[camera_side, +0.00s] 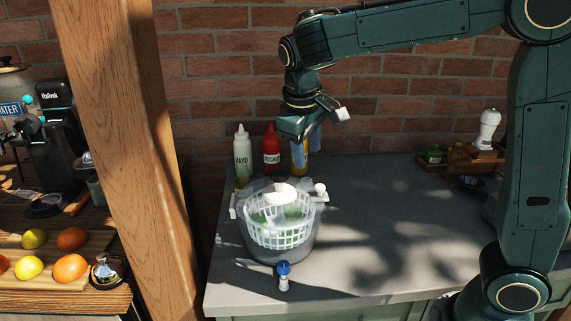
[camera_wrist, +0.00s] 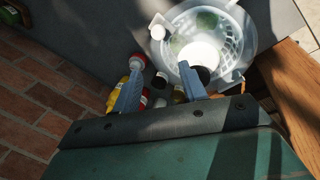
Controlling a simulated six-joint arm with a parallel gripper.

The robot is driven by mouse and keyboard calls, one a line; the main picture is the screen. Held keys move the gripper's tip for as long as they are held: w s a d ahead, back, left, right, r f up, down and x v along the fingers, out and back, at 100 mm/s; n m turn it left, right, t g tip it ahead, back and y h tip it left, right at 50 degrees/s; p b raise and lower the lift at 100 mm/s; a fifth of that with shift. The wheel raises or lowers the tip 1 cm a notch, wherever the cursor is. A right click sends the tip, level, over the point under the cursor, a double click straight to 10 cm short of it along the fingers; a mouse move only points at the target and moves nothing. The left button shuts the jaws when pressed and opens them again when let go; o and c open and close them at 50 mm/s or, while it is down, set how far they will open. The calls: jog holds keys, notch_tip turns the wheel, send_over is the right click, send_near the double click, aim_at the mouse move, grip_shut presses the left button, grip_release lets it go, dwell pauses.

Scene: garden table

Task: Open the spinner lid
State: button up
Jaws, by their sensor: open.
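The salad spinner (camera_side: 279,235) stands on the grey counter, with a clear bowl and a white slatted basket holding something green. A white knob (camera_side: 280,194) sits at its top middle; the lid around it looks clear, and I cannot tell its edge well. White tabs stick out at the rim. The spinner also shows at the top of the wrist view (camera_wrist: 238,40). My gripper (camera_side: 314,138) is above and behind the spinner, over the bottles, apart from it. In the wrist view, its two blue-grey fingers (camera_wrist: 160,79) are spread, with no object held between them.
A white mayo bottle (camera_side: 243,157), a red ketchup bottle (camera_side: 271,149) and a yellow bottle (camera_side: 299,157) stand behind the spinner. A small blue-topped item (camera_side: 283,276) stands in front. A wooden post (camera_side: 133,140) rises at left. The counter right of the spinner is clear.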

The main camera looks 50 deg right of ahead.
jog(key=shift+r, duration=0.1)
jog(key=v, duration=0.7)
dwell(0.5)
jog(key=shift+s+r, duration=0.1)
jog(key=shift+r, duration=0.05)
dwell(0.3)
jog(key=s+d+t, duration=0.3)
jog(key=s+d, duration=0.3)
jog(key=s, duration=0.4)
jog(key=s+a+f+t+y, duration=0.1)
jog(key=s+a+f+y, duration=0.25)
jog(key=s+f, duration=0.5)
jog(key=w+d+r, duration=0.2)
jog(key=w+r, duration=0.4)
jog(key=w, duration=0.5)
jog(key=shift+w+r+m+g, duration=0.25)
jog(key=shift+m+g, duration=0.05)
jog(key=shift+g, duration=0.1)
jog(key=shift+f, duration=0.15)
